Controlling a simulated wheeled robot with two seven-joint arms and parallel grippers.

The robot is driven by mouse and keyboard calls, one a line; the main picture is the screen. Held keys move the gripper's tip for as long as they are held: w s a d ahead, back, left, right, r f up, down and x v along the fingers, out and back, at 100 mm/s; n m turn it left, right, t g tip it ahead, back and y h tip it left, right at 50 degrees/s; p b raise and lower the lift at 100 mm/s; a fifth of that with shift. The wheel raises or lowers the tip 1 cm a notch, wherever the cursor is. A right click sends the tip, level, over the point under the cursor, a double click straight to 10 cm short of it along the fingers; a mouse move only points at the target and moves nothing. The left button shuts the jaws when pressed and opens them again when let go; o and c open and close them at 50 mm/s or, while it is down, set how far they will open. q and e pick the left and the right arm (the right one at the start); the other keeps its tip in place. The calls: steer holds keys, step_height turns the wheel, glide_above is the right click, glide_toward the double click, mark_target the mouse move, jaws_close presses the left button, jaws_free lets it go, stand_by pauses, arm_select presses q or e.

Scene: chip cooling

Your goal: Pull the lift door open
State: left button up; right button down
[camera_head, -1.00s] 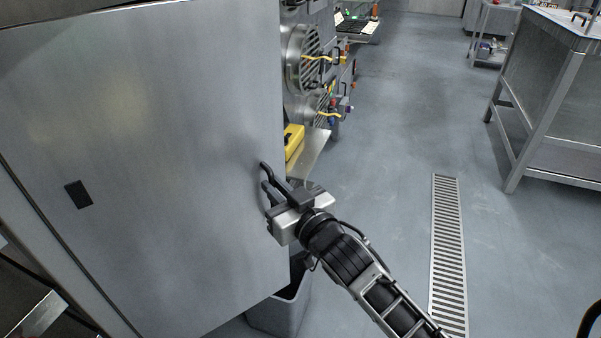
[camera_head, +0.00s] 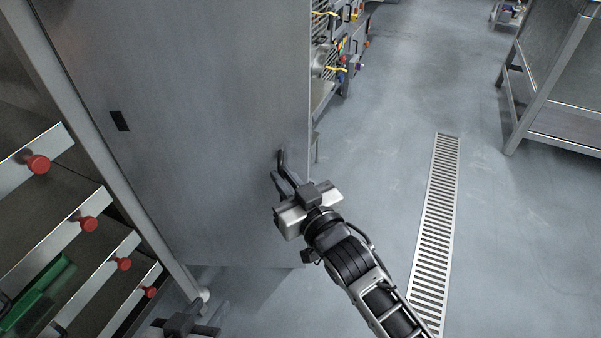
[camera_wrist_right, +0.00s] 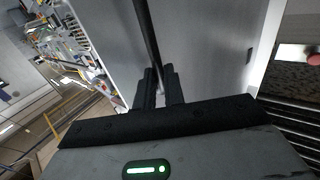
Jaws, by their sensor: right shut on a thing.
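The lift door (camera_head: 215,110) is a large grey metal panel in the head view, with a small black plate on its left part. My right gripper (camera_head: 281,178) is at the door's lower right part. In the right wrist view, the dark bar handle (camera_wrist_right: 146,32) runs down between the fingers of my right gripper (camera_wrist_right: 160,88), which is shut on it. My left gripper (camera_head: 210,316) shows at the bottom left, low beside the door's lower edge. Its fingers look apart and empty, and it is partly cut off by the frame.
Shelves with red knobs (camera_head: 88,224) and a green item (camera_head: 40,290) stand left of the door. A rack with coloured fittings (camera_head: 338,55) is behind its right edge. A floor drain grate (camera_head: 434,230) and a metal table (camera_head: 560,75) lie right. Floor between is clear.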

steer(key=shift+s+a+r, duration=0.15)
steer(key=shift+s+a, duration=0.25)
steer(key=shift+a, duration=0.4)
steer(key=c, duration=1.6)
jaws_free()
steer(key=shift+c, duration=0.2)
steer(key=shift+o, duration=0.7)
steer(key=shift+w+a, duration=0.1)
steer(key=shift+a, duration=0.15)
steer(key=shift+d, duration=0.3)
steer(key=v, duration=1.6)
steer(key=shift+w+d, duration=0.1)
